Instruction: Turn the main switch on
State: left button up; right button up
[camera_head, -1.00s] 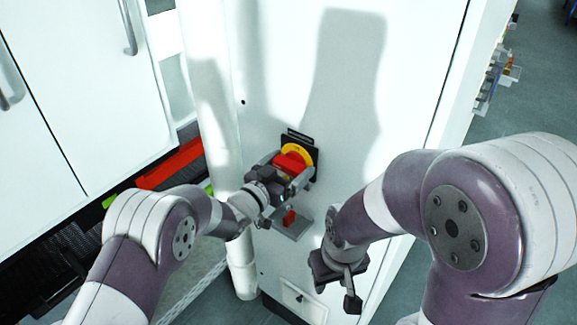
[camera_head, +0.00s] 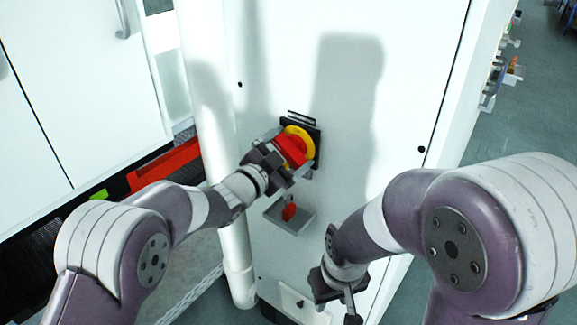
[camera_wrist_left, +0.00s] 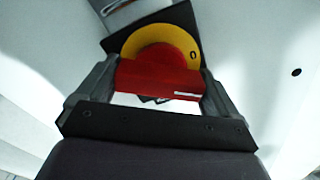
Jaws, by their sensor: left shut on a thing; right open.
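The main switch has a red handle (camera_head: 290,151) on a yellow disc (camera_head: 302,140) with a black plate, set on the white cabinet front. In the left wrist view the red handle (camera_wrist_left: 158,82) lies between the two fingers, in front of the yellow disc (camera_wrist_left: 160,43) with a "0" at its right. My left gripper (camera_head: 288,157) is shut on the red handle, one finger at each end. The handle looks tilted in the head view. My right gripper (camera_head: 338,302) is open and empty, lower down in front of the cabinet.
A small grey tray (camera_head: 281,222) with a red item (camera_head: 289,211) on it juts from the cabinet (camera_head: 395,90) below the switch. A white vertical pipe (camera_head: 217,150) runs at the left. The cabinet front above the switch is clear.

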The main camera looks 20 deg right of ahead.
pick_arm(q)
jog(key=m+b, duration=0.2)
jog(key=b, duration=0.1)
jog(key=m+b, duration=0.6)
jog(key=b, duration=0.1)
jog(key=shift+f, duration=0.3)
jog(key=shift+r+m+b, duration=0.15)
jog(key=shift+m+b, duration=1.3)
jog(key=shift+m, duration=0.15)
jog(key=o, duration=0.7)
jog(key=shift+s, duration=0.1)
jog(key=b+v, duration=0.1)
jog(key=v, duration=1.1)
jog(key=shift+s+a, duration=0.2)
jog(key=shift+s, duration=0.05)
